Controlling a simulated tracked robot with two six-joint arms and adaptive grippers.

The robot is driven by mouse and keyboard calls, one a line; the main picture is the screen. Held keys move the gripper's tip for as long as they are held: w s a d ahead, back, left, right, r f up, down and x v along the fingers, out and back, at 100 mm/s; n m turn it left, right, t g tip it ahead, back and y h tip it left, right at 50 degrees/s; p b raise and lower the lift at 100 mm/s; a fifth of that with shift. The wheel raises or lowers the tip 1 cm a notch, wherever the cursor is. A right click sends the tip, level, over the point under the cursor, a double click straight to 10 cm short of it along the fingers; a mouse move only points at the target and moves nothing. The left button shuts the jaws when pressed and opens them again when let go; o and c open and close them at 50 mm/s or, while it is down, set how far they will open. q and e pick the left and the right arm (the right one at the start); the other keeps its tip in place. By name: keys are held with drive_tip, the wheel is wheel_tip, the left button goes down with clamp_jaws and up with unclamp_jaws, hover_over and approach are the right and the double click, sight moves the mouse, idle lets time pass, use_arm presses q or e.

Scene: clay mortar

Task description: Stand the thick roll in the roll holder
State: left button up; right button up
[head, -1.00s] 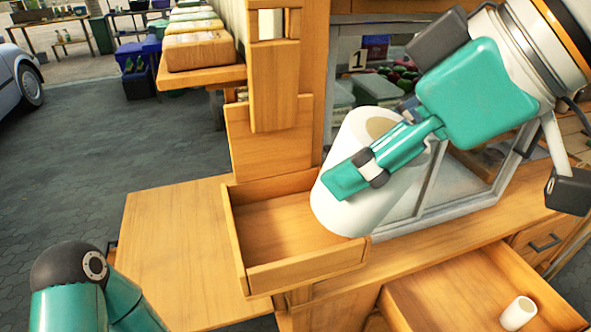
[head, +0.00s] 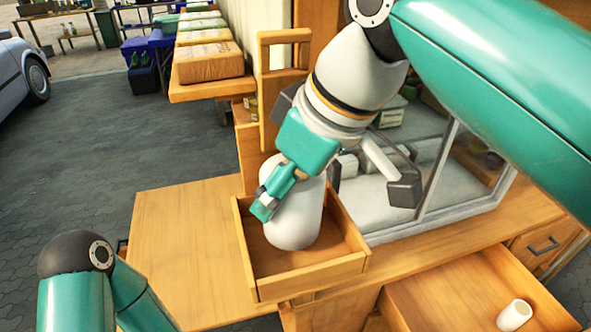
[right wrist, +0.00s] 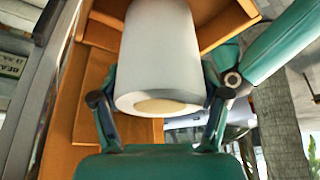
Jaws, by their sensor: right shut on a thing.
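The thick roll (head: 297,225) is white. My right gripper (head: 268,200) is shut on its side. The roll is over the open wooden box of the roll holder (head: 308,285), inside its outline in the head view. It leans a little, and its lower end appears inside the walls; I cannot tell if it touches the floor.
A small white roll (head: 514,315) lies in an open drawer (head: 440,295) at lower right. A glass case (head: 430,215) stands right of the holder. A bare wooden shelf (head: 180,235) is on the left. Wrapped packages (head: 208,62) lie behind.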

drive_tip(key=shift+w+f+h+b, duration=0.1)
drive_tip(key=shift+f+h+b, duration=0.2)
drive_tip(key=shift+d+f, duration=0.1)
drive_tip(key=shift+f, duration=0.4)
use_arm(q)
drive_tip(key=shift+r, duration=0.1)
use_arm(e)
drive_tip(key=shift+f+b, duration=0.25)
drive_tip(key=shift+b, duration=0.1)
drive_tip(key=o, duration=1.3)
drive_tip(key=shift+c, duration=0.2)
